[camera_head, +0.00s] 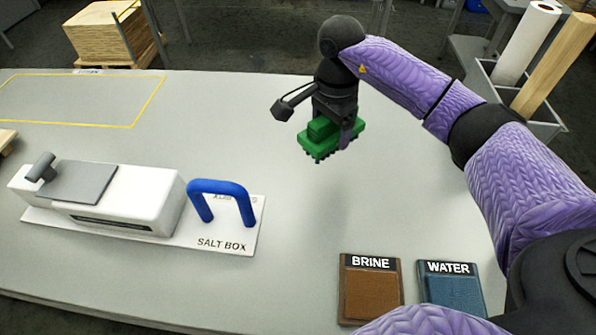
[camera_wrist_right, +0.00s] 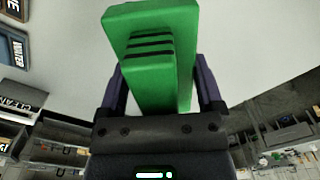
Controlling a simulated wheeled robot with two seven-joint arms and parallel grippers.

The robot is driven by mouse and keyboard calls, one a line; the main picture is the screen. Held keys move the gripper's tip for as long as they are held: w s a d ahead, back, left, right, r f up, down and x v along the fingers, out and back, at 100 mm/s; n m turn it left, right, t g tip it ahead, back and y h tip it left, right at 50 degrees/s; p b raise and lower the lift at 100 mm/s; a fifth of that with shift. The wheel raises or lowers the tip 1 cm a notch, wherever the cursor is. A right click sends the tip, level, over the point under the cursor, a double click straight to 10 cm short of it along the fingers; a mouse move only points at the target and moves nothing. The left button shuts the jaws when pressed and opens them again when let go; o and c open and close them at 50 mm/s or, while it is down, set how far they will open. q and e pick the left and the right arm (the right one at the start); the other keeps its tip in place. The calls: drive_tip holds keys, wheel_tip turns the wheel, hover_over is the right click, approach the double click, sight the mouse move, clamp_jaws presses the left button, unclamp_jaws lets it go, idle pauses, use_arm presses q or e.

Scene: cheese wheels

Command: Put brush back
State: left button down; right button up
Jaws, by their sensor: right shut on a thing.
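The green brush (camera_head: 322,139) is in the head view, bristles pointing down, held above the grey table. My right gripper (camera_head: 337,128) is shut on it. In the right wrist view the green brush (camera_wrist_right: 152,50) sits between the two fingers of the right gripper (camera_wrist_right: 158,88). The brush appears clear of the table top. My left gripper is not in view.
A white salt box (camera_head: 150,200) with a blue handle (camera_head: 221,187) stands at left. BRINE (camera_head: 371,290) and WATER (camera_head: 452,293) pads lie at the front. A yellow outline (camera_head: 130,125) marks the back left. A bin (camera_head: 540,122) with a paper roll (camera_head: 527,45) stands at right. The table's middle is clear.

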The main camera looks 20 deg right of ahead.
wheel_tip(320, 180, down, 10)
drive_tip(key=shift+a+r+b, duration=0.1)
drive_tip(key=shift+b, duration=0.9)
drive_tip(key=shift+f, duration=0.2)
drive_tip(key=shift+w+r, duration=0.1)
drive_tip(key=o, duration=1.1)
wheel_tip(320, 180, up, 11)
drive_tip(key=shift+r+p, duration=0.1)
drive_tip(key=shift+p, duration=1.05)
drive_tip(key=shift+r, duration=0.45)
